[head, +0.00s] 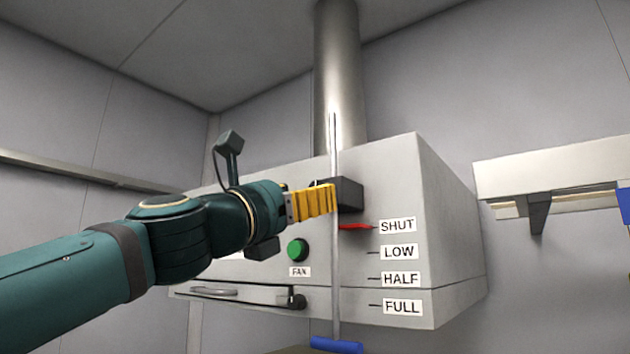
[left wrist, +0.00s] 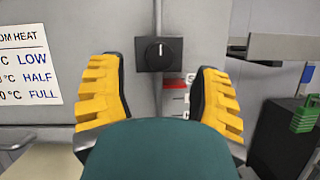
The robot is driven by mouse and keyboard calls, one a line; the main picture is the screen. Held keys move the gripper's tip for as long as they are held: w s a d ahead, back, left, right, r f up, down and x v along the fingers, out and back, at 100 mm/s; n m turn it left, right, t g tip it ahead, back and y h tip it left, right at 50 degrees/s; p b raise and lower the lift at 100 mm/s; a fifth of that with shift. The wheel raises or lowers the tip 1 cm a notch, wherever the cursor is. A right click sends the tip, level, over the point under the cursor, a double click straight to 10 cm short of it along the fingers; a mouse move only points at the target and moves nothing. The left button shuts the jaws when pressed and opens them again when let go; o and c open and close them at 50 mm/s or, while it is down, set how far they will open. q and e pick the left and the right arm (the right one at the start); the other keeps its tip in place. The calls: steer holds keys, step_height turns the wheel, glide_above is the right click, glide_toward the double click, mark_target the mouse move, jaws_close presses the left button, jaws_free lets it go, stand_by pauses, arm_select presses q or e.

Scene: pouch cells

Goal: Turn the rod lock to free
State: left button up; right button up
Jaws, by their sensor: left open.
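The rod lock (head: 350,194) is a black block on the front of a grey hood, where a thin vertical rod (head: 335,270) passes. The left wrist view shows its round black knob (left wrist: 159,54), with a white mark standing upright. A red pointer (head: 355,227) by the rod is level with the SHUT label (head: 397,225). My left gripper (head: 328,198) has yellow ribbed fingers and is close in front of the lock. In the left wrist view the open fingers (left wrist: 158,78) stand left and right of the knob, with gaps on both sides. My right gripper is out of view.
A green FAN button (head: 297,250) and a drawer-like front with a handle (head: 215,292) are below my arm. LOW, HALF and FULL labels run down the hood. A blue grip (head: 336,345) ends the rod. A metal shelf (head: 550,165) is at right.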

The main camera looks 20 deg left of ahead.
arm_select(q)
steer(key=shift+p+x, duration=0.55)
steer(key=shift+x, duration=1.05)
jaws_close()
